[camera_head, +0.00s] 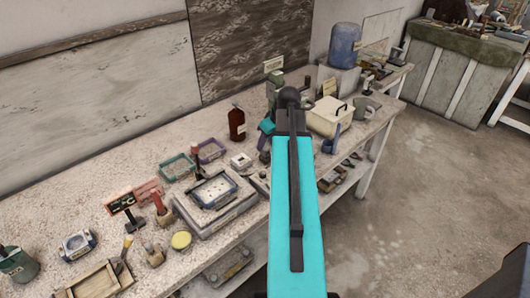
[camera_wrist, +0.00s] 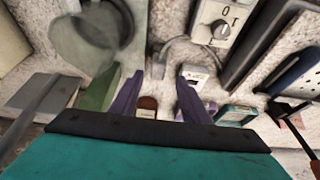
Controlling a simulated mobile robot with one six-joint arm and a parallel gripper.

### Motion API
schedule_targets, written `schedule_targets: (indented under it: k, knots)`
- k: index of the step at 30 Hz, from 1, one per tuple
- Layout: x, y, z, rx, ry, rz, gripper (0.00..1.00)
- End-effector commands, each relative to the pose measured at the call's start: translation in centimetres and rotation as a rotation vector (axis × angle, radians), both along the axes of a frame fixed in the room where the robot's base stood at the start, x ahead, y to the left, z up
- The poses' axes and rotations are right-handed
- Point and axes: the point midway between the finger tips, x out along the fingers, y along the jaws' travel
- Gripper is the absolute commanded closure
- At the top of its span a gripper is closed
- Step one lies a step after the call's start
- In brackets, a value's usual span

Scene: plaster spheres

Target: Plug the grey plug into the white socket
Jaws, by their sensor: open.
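My gripper (camera_wrist: 160,78) is open in the wrist view, its two purple fingers spread with nothing held between them. A small white block with dark marks, probably the white socket (camera_wrist: 195,75), lies just beyond the right fingertip. In the head view it seems to be the small white box (camera_head: 241,161) on the bench, left of my arm. A thin grey cable (camera_wrist: 184,43) curves over the bench ahead of the fingers. I cannot clearly make out the grey plug.
A white box with a knob (camera_wrist: 220,25) stands ahead and right of my gripper. A brown bottle (camera_head: 237,124), a purple tray (camera_head: 211,150), and a teal tray (camera_head: 178,167) are left of my arm. A cream box (camera_head: 328,116) stands to its right. The bench is crowded.

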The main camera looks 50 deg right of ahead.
Motion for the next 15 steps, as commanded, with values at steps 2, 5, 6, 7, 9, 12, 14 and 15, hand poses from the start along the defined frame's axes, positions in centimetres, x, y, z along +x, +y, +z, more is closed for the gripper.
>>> schedule_targets:
  k: [2, 5, 6, 7, 9, 12, 14, 15]
  knots:
    - [0.04, 0.01, -0.07, 0.000, 0.000, 0.000, 0.58]
    - [0.05, 0.03, -0.07, 0.000, 0.000, 0.001, 0.58]
    - [0.05, 0.03, -0.07, 0.000, 0.000, 0.001, 0.58]
    - [0.06, 0.03, -0.06, 0.000, 0.000, 0.001, 0.58]
    - [0.06, 0.04, -0.06, 0.000, 0.000, 0.001, 0.58]
    - [0.10, 0.03, -0.13, 0.000, 0.000, 0.001, 0.58]
    - [0.15, 0.01, -0.25, 0.001, 0.000, 0.001, 0.58]
    - [0.20, -0.01, -0.38, 0.001, 0.000, 0.001, 0.58]
